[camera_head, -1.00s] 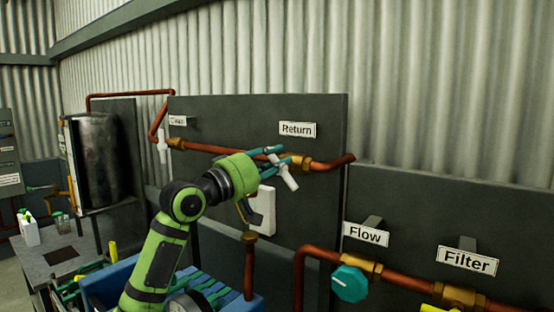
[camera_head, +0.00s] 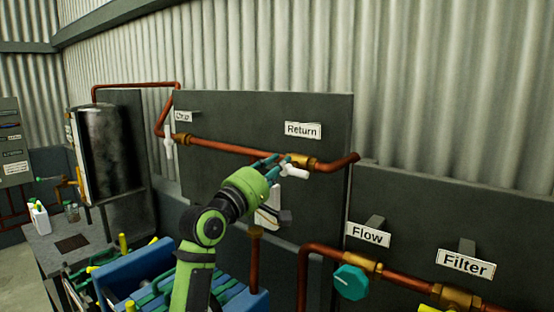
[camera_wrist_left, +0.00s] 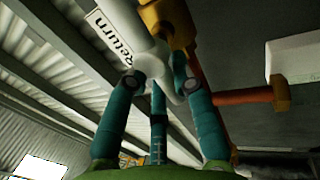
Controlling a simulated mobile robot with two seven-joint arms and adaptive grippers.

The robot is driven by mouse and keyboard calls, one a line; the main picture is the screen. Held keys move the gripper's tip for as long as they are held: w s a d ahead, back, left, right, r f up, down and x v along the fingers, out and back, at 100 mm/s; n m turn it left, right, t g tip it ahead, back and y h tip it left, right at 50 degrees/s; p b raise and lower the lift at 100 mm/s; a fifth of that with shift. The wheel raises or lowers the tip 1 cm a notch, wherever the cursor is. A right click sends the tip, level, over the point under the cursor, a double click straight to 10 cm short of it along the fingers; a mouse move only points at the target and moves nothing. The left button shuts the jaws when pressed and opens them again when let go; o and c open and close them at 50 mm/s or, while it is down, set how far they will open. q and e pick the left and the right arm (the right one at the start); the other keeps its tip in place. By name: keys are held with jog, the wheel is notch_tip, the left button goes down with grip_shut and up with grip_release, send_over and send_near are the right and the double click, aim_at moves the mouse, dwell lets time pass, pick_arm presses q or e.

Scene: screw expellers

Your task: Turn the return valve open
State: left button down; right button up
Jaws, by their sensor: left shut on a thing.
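In the left wrist view, the teal fingers (camera_wrist_left: 158,88) close around the white handle (camera_wrist_left: 147,52), beside the brass body (camera_wrist_left: 172,18). The fingers partly hide the handle and valve in the head view. My right gripper is not in view.
A dark panel (camera_head: 230,115) backs the pipe. A white box (camera_head: 268,212) sits below the valve, partly behind my arm. At lower right are the teal flow knob (camera_head: 350,282) and the "Filter" label (camera_head: 466,264). A blue crate (camera_head: 130,268) stands at lower left.

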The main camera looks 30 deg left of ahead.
pick_arm(q)
jog(key=shift+n, duration=0.3)
jog(key=c, duration=1)
grip_release()
jog(key=v, duration=1.2)
jog(key=shift+w+d+f, duration=0.1)
